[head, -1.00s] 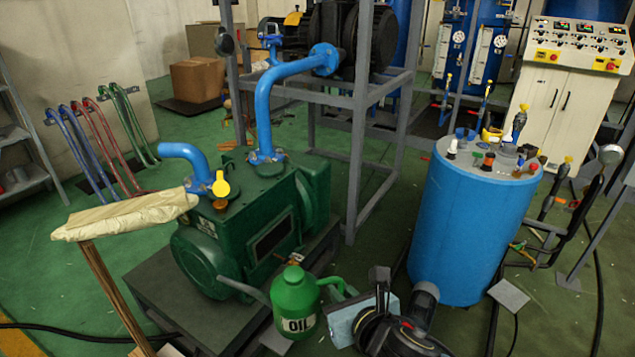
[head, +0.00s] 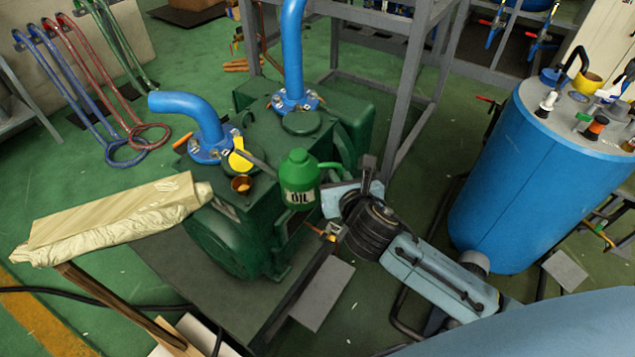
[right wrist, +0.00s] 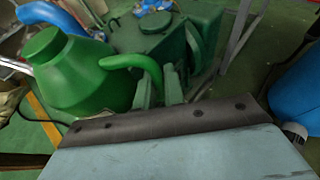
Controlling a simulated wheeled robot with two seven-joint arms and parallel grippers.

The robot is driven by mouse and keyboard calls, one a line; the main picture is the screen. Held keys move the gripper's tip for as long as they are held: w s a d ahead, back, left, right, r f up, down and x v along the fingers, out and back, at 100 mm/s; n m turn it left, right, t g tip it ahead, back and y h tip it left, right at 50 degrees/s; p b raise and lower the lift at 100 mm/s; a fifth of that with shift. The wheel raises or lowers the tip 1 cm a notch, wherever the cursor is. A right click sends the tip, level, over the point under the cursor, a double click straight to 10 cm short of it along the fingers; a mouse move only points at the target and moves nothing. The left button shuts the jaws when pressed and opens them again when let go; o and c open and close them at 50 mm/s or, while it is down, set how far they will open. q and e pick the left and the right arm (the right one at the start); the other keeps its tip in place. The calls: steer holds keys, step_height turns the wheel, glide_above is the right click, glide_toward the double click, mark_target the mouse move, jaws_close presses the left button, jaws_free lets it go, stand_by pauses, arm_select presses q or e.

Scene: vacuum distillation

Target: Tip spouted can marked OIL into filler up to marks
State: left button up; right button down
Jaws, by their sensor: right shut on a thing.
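The green spouted can (head: 299,180) marked OIL is held up in front of the green pump (head: 245,235) in the head view. It looks about upright. Its dark spout points left, toward the brown-rimmed filler (head: 242,184) on the pump's top, beside a yellow round cap. The spout tip is near the filler; I cannot tell whether it is over it. My right gripper (head: 335,190) is shut on the can's handle. The can (right wrist: 75,75) and its handle also show in the right wrist view. The level marks and any oil are not visible. My left gripper is not in view.
Blue pipes (head: 190,112) rise from the pump near the filler. A blue drum (head: 520,180) with small items on top stands at right. A grey frame (head: 410,80) stands behind.

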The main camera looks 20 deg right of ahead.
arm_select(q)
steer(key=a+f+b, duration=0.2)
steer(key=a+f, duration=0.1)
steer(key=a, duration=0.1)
arm_select(e)
steer(key=w+f+m+h, duration=0.1)
steer(key=w+f, duration=0.6)
steer(key=f, duration=0.2)
arm_select(q)
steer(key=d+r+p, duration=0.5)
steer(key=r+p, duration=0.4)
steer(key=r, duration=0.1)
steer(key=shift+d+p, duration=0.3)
steer(key=shift+p, duration=0.05)
arm_select(e)
step_height(320, 180, up, 6)
steer(key=n+g+h, duration=0.2)
steer(key=n+h, duration=0.1)
steer(key=n, duration=0.1)
steer(key=shift+s+d+r, duration=0.15)
steer(key=shift+s, duration=0.2)
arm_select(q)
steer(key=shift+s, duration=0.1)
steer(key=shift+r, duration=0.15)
arm_select(e)
steer(key=shift+r, duration=0.1)
